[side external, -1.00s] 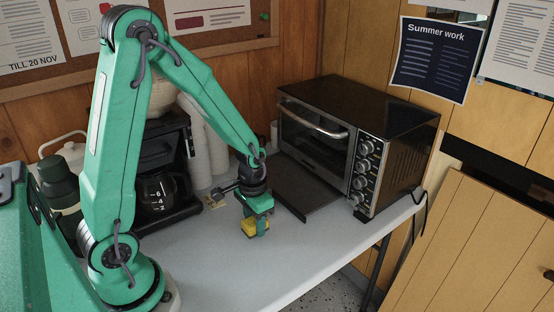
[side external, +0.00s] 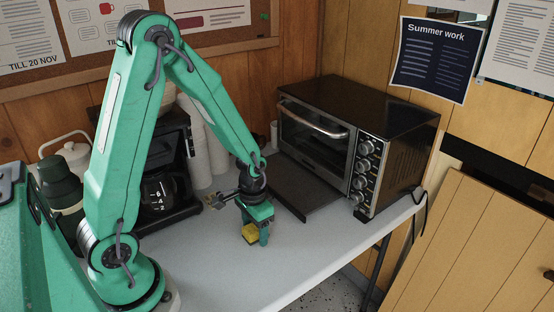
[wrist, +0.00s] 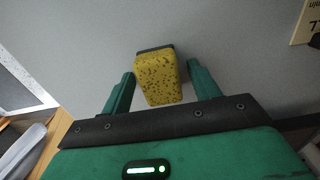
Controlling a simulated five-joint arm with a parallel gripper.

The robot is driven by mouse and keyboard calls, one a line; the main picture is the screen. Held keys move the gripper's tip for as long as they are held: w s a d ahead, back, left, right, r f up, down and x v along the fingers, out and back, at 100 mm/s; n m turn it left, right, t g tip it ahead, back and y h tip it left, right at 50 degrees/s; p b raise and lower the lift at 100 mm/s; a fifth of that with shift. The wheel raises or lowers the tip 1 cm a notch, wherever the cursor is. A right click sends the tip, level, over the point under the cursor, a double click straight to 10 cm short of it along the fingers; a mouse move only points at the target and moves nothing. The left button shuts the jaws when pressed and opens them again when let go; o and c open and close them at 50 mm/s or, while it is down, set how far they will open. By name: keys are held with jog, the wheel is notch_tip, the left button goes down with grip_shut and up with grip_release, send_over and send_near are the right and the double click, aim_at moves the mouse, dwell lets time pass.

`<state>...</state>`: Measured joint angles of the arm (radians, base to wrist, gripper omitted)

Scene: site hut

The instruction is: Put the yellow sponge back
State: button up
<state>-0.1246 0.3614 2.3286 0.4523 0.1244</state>
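The yellow sponge (side external: 250,232), speckled with holes and with a dark layer on one side, is at my gripper (side external: 258,234) over the grey-white table (side external: 225,272). In the wrist view the sponge (wrist: 159,80) lies between the two green fingers of my gripper (wrist: 160,72), its dark layer at the far end. I cannot tell whether the sponge touches the tabletop.
A coffee maker (side external: 160,165) and stacked white cups (side external: 208,150) stand behind, to the left. A dark green flask (side external: 60,185) is at far left. The front tabletop is clear.

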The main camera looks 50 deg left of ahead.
aim_at(255, 227)
jog(key=shift+r, duration=0.2)
notch_tip(255, 227, up, 12)
dwell(0.9)
dwell(0.5)
jog(key=s+d+r+t, duration=0.4)
jog(key=s+r, duration=0.5)
jog(key=r, duration=0.3)
jog(key=shift+s+t, duration=0.25)
jog(key=shift+t, duration=0.55)
